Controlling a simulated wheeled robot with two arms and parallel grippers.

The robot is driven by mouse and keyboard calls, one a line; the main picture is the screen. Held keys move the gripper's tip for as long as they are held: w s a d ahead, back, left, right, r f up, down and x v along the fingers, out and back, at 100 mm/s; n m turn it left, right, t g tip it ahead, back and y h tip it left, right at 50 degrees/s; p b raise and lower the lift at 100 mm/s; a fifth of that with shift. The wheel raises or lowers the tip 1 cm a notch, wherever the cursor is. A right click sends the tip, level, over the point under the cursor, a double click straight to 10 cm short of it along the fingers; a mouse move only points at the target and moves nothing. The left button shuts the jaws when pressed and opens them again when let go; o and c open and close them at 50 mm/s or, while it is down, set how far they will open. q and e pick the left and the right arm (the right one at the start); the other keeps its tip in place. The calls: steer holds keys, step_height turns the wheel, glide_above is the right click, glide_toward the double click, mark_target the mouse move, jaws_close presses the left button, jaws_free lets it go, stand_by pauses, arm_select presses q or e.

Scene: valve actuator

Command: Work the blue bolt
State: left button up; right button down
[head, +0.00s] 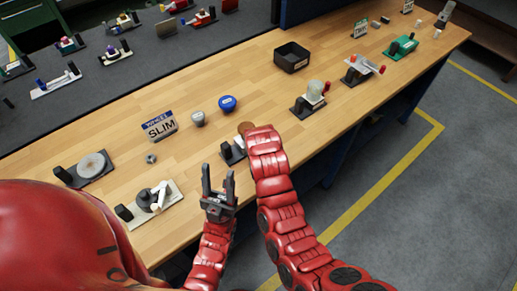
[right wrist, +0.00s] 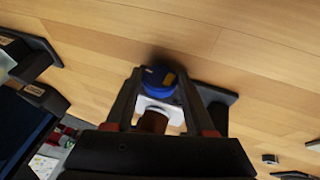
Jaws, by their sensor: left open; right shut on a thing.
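The blue bolt (right wrist: 159,79) has a blue round end with a small yellow mark. In the right wrist view it sits between the fingertips of my right gripper (right wrist: 158,88), which is shut on it. A white piece and a brown cylinder (right wrist: 153,122) lie close to it, between the fingers. The black base (right wrist: 215,97) shows beside them. In the head view the right hand hides most of this fixture (head: 232,152); a brown round top shows beside the hand. My left gripper (head: 218,178) is open and empty, near the table's front edge.
A blue-lidded jar (head: 228,103), a grey-lidded jar (head: 198,118) and a SLIM sign (head: 160,126) stand behind. A black tray (head: 292,57) and a fixture with a red part (head: 310,100) stand to the right. Another fixture (head: 153,203) is near the left arm.

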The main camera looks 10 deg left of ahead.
stand_by(0.4)
steer(key=shift+c, duration=1.2)
jaws_free()
steer(key=p+v, duration=0.2)
steer(key=v, duration=1.5)
steer(key=shift+p, duration=0.35)
